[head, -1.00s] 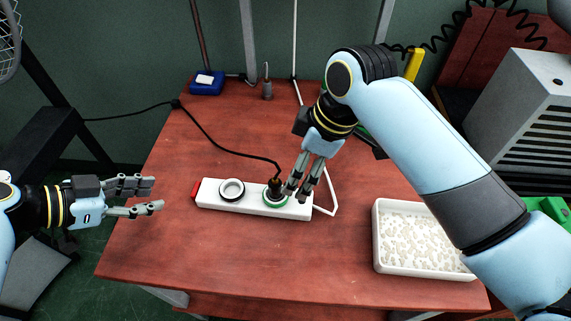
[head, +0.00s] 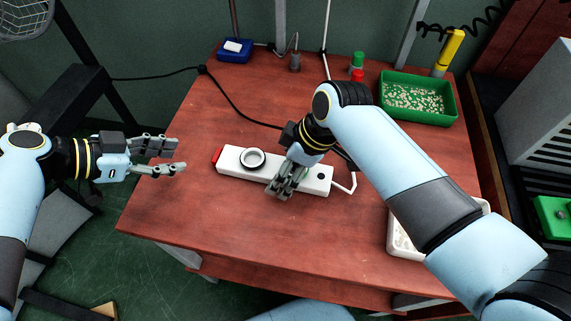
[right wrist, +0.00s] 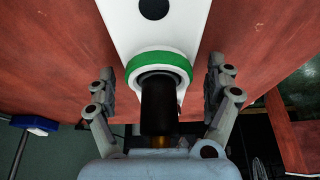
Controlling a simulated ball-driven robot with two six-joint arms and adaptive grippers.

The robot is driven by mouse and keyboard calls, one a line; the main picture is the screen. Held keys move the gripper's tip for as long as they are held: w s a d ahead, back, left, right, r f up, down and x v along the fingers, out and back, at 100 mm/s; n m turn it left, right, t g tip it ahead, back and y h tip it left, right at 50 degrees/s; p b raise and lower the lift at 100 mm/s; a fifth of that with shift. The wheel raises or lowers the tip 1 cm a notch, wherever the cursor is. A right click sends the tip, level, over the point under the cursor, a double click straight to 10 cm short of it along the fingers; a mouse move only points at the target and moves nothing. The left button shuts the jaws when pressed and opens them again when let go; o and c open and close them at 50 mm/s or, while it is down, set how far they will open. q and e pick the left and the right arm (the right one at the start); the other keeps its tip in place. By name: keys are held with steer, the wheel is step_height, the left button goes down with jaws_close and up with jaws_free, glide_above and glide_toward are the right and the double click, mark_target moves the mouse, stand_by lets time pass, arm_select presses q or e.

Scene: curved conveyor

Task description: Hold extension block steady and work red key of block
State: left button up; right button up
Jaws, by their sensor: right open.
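The white extension block (head: 229,160) lies on the table, with the red key (head: 217,156) at its left end. A white socket ring with a dark edge (head: 252,158) sits on its left half. In the right wrist view a black plug (right wrist: 158,106) stands at the green-ringed socket (right wrist: 158,60) of the block (right wrist: 120,25). My right gripper (head: 280,188) is over this socket and hides it in the head view. Its fingers are open on both sides of the plug, apart from it. My left gripper (head: 180,155) is open and empty, left of the block and the red key.
A black cable (head: 238,106) runs across the table towards the block. A white tray (head: 397,240) is partly behind my right arm. The front of the table is clear.

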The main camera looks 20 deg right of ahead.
steer(key=shift+c, duration=0.2)
steer(key=c, duration=1.6)
stand_by(0.4)
arm_select(q)
jaws_close()
stand_by(1.2)
